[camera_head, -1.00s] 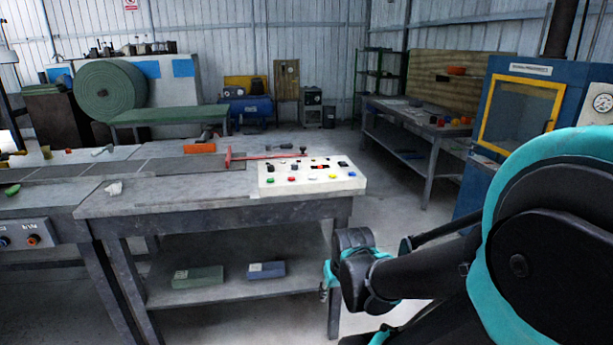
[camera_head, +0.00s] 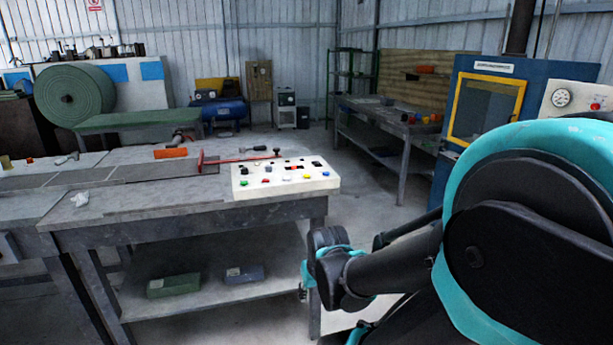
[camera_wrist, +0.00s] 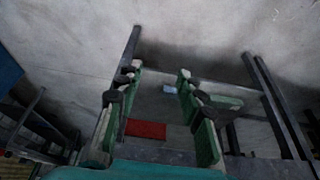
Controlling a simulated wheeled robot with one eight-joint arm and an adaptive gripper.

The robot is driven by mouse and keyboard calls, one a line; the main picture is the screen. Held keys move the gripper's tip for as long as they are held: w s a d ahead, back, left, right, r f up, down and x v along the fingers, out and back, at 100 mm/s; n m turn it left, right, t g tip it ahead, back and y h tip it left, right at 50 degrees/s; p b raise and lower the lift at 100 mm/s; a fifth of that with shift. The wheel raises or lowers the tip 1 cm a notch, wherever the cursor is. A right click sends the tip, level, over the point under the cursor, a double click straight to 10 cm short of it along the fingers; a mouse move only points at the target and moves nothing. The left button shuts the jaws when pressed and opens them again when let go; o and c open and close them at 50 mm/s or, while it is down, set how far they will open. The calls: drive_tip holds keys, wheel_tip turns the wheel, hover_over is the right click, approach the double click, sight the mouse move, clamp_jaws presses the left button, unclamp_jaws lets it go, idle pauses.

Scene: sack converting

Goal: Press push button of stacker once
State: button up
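A white control panel (camera_head: 285,187) with several coloured buttons and dark switches lies on the right end of the grey workbench (camera_head: 130,228). I cannot read any label that says which button is the stacker's. My gripper (camera_wrist: 160,72) shows in the wrist view with its two green, black-padded fingers apart and nothing between them. In the head view my arm reaches in from the right. Its end is low, in front of the bench's right leg and below the panel, apart from the buttons; the fingers are mostly hidden there.
A green box (camera_head: 173,286) and a blue-grey box (camera_head: 244,274) lie on the bench's lower shelf. An orange block (camera_head: 170,153) and a red bar (camera_head: 240,158) lie on top. A blue machine (camera_head: 478,120) stands at right. Floor (camera_head: 375,215) between the benches is clear.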

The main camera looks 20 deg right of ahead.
clamp_jaws()
idle(1.2)
